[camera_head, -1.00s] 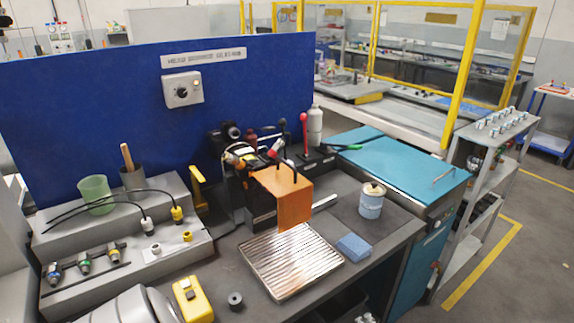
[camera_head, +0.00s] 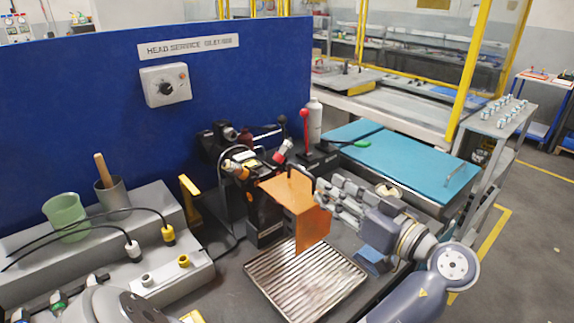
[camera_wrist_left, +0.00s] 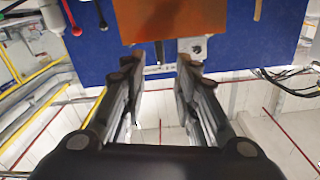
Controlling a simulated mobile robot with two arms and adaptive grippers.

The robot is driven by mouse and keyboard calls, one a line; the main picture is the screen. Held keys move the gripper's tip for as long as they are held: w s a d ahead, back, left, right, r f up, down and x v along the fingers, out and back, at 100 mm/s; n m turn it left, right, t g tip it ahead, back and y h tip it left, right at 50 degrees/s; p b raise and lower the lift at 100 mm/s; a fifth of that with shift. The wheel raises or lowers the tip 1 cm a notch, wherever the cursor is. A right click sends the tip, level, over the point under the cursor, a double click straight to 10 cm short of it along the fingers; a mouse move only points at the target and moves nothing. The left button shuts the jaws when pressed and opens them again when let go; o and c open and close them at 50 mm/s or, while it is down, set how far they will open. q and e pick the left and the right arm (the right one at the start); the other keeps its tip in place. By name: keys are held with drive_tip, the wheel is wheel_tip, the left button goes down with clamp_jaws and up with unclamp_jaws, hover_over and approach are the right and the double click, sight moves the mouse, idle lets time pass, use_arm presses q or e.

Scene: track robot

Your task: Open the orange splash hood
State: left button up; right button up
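The orange splash hood (camera_head: 312,222) is a bent sheet on the dark machine (camera_head: 262,215), its top panel sloping and its front panel hanging above the ribbed metal tray. It also shows at the top of the left wrist view (camera_wrist_left: 170,18), where its lower part runs out of frame. Contact with the hood cannot be made out.
The ribbed tray (camera_head: 290,283) lies below the hood. A red-knobbed lever (camera_head: 305,130) and a grey bottle (camera_head: 315,120) stand behind it. A can (camera_head: 390,188) is partly hidden by the gripper.

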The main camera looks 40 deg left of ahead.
sight(291, 164)
use_arm(q)
drive_tip(key=shift+s+a+r, duration=0.1)
drive_tip(key=shift+a+r, duration=0.15)
drive_tip(key=shift+a, duration=0.1)
drive_tip(key=a+p, duration=0.2)
drive_tip(key=a, duration=0.1)
drive_tip(key=shift+w+a+r, duration=0.2)
drive_tip(key=shift+a, duration=0.1)
drive_tip(key=a, duration=0.2)
drive_tip(key=a+p, duration=0.1)
drive_tip(key=a, duration=0.1)
drive_tip(key=shift+w+a+f, duration=0.15)
drive_tip(key=shift+w+a, duration=0.05)
drive_tip(key=shift+a, duration=0.05)
drive_tip(key=shift+a+f+p, duration=0.1)
drive_tip(key=shift+a+p, duration=0.25)
drive_tip(key=shift+a, duration=0.2)
drive_tip(key=shift+w, duration=0.1)
drive_tip(key=c, duration=0.7)
clamp_jaws()
use_arm(e)
drive_tip(key=d+r, duration=0.1)
drive_tip(key=r, duration=0.1)
drive_tip(key=d+r, duration=0.1)
drive_tip(key=shift+r, duration=0.35)
drive_tip(key=shift+d, duration=0.1)
